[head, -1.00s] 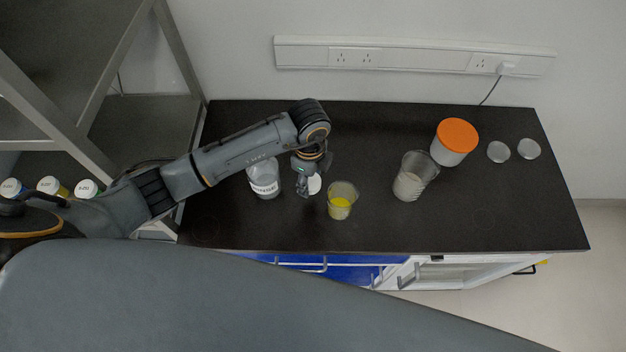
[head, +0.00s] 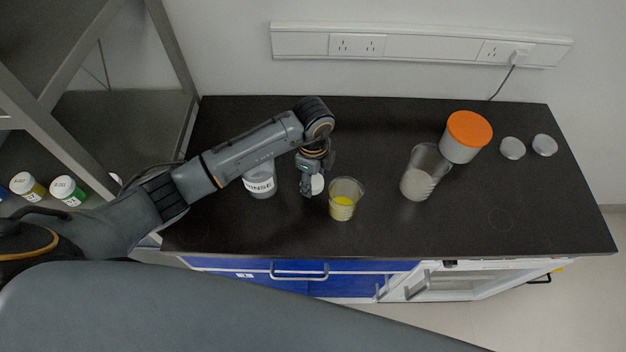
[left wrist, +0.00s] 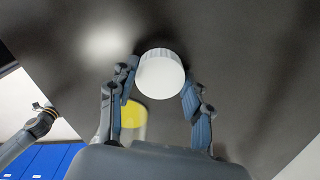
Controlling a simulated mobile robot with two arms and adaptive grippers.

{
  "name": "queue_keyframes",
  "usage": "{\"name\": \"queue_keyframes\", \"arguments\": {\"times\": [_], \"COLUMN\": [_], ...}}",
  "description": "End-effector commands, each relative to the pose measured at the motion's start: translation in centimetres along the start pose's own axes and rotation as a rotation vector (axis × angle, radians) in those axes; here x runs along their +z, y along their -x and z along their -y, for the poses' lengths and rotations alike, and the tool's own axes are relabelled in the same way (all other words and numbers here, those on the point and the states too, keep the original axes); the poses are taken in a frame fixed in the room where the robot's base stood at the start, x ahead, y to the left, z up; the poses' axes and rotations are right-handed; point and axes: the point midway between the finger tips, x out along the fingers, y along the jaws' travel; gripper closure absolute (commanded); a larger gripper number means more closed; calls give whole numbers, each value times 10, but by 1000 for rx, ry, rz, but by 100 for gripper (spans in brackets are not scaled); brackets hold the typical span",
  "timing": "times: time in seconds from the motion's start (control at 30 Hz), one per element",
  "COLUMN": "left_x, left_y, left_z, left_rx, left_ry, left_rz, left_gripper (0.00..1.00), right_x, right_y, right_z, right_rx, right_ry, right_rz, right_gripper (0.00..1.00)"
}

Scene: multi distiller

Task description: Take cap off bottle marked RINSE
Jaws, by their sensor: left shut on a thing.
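The bottle marked RINSE (head: 260,184) stands upright on the dark worktop. My left forearm passes over its top and hides its mouth. My left gripper (head: 311,187) is to the right of the bottle, apart from it, and shut on a round white cap (head: 318,184). In the left wrist view the cap (left wrist: 160,76) sits between the two fingers, clear of any bottle.
A beaker of yellow liquid (head: 344,202) stands just right of my left gripper. The worktop's front right is clear. Small bottles (head: 66,190) stand on the shelf at left.

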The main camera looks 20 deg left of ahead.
Motion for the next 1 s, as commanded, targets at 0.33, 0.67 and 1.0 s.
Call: {"name": "queue_keyframes", "arguments": {"times": [0.33, 0.67, 1.0], "left_x": [0, 0, 0], "left_y": [-3, 0, 53], "left_z": [0, 0, 2], "left_rx": [0, 0, -8], "left_ry": [0, 0, -1], "left_rz": [1, 1, 1], "left_gripper": [28, 28, 28], "right_x": [0, 0, 2], "right_y": [-1, 1, -17], "right_z": [0, 0, 1], "right_rx": [0, -1, -1], "right_ry": [0, 0, 0], "right_rz": [0, 0, 0], "right_gripper": [0, 0, 0]}}
